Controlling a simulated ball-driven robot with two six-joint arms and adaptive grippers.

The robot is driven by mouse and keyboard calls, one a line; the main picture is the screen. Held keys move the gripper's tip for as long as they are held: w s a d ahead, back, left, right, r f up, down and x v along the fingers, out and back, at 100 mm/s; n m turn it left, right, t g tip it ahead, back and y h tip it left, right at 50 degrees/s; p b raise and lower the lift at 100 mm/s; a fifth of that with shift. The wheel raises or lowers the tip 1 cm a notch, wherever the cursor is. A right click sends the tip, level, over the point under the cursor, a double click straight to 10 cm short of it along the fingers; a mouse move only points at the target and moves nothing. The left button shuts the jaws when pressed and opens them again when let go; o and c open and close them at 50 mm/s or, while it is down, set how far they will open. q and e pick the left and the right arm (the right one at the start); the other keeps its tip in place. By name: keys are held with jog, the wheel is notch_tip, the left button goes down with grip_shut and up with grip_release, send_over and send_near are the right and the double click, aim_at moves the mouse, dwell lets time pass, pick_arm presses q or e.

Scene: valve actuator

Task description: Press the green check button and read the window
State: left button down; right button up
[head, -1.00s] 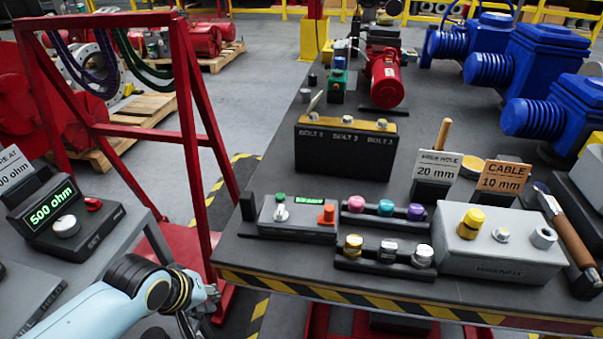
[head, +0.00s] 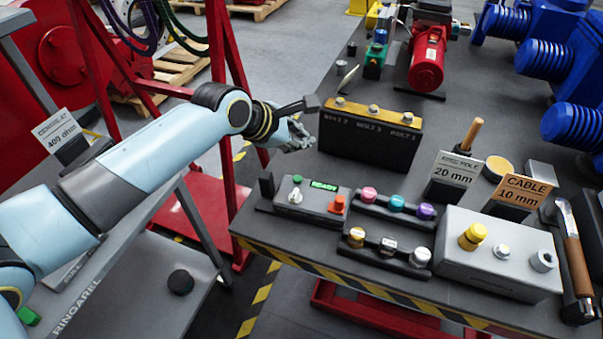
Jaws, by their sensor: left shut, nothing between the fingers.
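A small grey box (head: 312,204) stands at the table's near left corner. On it are a green-topped button (head: 297,179) on a pale stem, a small window (head: 324,185) with lit green lettering that looks like READY, and an orange-red block (head: 337,204). My left gripper (head: 303,142) is shut and empty. In the picture it lies above and behind the box, left of the black bolt block, apart from the green button. My right gripper is out of view.
The black bolt block (head: 366,150) stands behind the box. Racks with coloured knobs (head: 397,203) and metal-topped pieces (head: 388,246) sit to its right, then a grey box (head: 497,270) with a yellow knob. A red frame (head: 222,135) stands behind my left arm.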

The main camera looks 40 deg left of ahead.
pick_arm(q)
jog(key=shift+f, duration=0.15)
jog(key=b, duration=0.7)
send_over(300, 180)
notch_tip(300, 180, down, 7)
jog(key=shift+r, duration=0.1)
jog(key=shift+f, duration=0.85)
jog(key=shift+f, duration=0.15)
dwell(0.4)
jog(key=shift+f, duration=0.25)
